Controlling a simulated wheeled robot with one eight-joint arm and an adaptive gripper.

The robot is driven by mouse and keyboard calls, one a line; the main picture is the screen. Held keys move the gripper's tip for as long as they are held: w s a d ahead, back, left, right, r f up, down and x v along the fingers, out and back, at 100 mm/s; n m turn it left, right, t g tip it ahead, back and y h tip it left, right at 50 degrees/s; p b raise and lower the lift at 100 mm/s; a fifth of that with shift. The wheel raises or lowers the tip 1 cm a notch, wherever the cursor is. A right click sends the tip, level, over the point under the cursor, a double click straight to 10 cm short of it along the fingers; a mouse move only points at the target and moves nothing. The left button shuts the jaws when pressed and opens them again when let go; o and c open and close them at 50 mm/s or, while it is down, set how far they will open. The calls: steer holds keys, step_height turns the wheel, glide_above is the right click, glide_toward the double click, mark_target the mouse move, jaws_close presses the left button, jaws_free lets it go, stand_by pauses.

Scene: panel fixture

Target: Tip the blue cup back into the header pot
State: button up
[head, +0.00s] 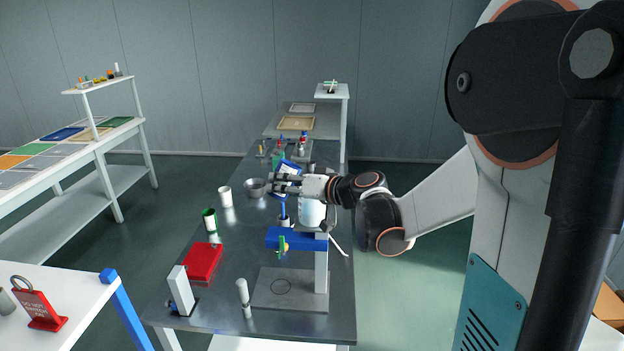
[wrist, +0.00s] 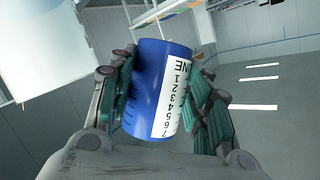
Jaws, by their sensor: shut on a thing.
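My gripper (head: 284,183) reaches from the right over the steel bench. In the wrist view its pads (wrist: 170,105) are shut on the sides of the blue cup (wrist: 152,85). The cup has a white number scale, which reads upside down there. In the head view the blue cup (head: 290,166) is held above the bench, looks tilted, and is partly hidden by my fingers. A round grey metal pot (head: 255,189), perhaps the header pot, stands just left of my gripper. The cup's contents cannot be seen.
A white cup (head: 225,197) and green cup (head: 210,220) stand left of the pot. A white container (head: 311,213) stands under my wrist. Nearer are a blue-armed stand (head: 321,268) and red block (head: 203,262). Bottles (head: 303,147) stand behind.

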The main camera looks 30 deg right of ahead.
steer(key=shift+d, duration=0.1)
steer(key=shift+w+d+r+m, duration=0.1)
steer(key=shift+d+m, duration=0.1)
steer(key=shift+m, duration=0.1)
steer(key=shift+r, duration=0.1)
steer(key=shift+d, duration=0.15)
steer(key=shift+r, duration=0.1)
steer(key=shift+m, duration=0.3)
steer(key=shift+y, duration=0.4)
